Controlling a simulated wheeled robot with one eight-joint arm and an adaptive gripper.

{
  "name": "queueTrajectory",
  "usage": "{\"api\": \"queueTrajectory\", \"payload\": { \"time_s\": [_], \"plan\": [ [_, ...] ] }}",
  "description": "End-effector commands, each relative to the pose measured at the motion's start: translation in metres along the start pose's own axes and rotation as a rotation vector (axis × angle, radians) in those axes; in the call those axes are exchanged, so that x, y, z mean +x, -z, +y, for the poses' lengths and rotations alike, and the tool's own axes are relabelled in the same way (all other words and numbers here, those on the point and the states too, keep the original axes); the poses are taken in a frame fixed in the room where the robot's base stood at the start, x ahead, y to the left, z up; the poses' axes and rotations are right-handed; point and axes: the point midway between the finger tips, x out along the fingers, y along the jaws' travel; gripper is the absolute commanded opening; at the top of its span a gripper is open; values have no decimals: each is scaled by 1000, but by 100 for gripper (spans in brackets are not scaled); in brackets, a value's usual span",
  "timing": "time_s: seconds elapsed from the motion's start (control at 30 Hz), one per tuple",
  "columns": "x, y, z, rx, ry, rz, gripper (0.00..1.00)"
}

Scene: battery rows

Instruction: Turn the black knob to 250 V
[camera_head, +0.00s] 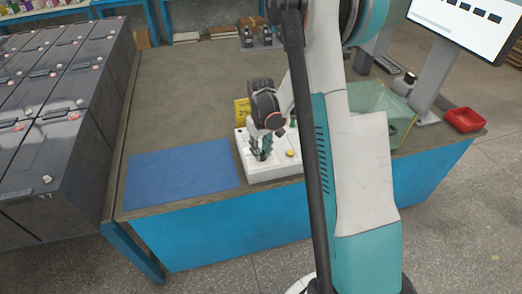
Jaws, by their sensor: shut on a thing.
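A white control box (274,172) stands on the table, right of the blue mat. A yellow sign (242,111) behind it carries dark figures that begin with 25; the rest is covered by my gripper. My gripper (261,153) points down onto the left part of the box, with its fingers shut on the black knob. The knob is hidden between and behind the fingers, so its pointer and the scale cannot be read. A yellow button (291,153) shows on the box just right of my gripper.
A blue mat (183,172) lies left of the box. Rows of dark batteries (40,150) stand at the left. A green translucent bin (385,108), a red tray (465,119) and a screen (465,25) are at the right. The table's back left is clear.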

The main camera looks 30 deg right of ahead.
Motion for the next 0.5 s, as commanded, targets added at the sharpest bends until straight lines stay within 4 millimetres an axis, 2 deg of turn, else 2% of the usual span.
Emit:
{"api": "queueTrajectory", "payload": {
  "time_s": [0.5],
  "plan": [
    [0,0,0,107,0,1,4]
  ]
}}
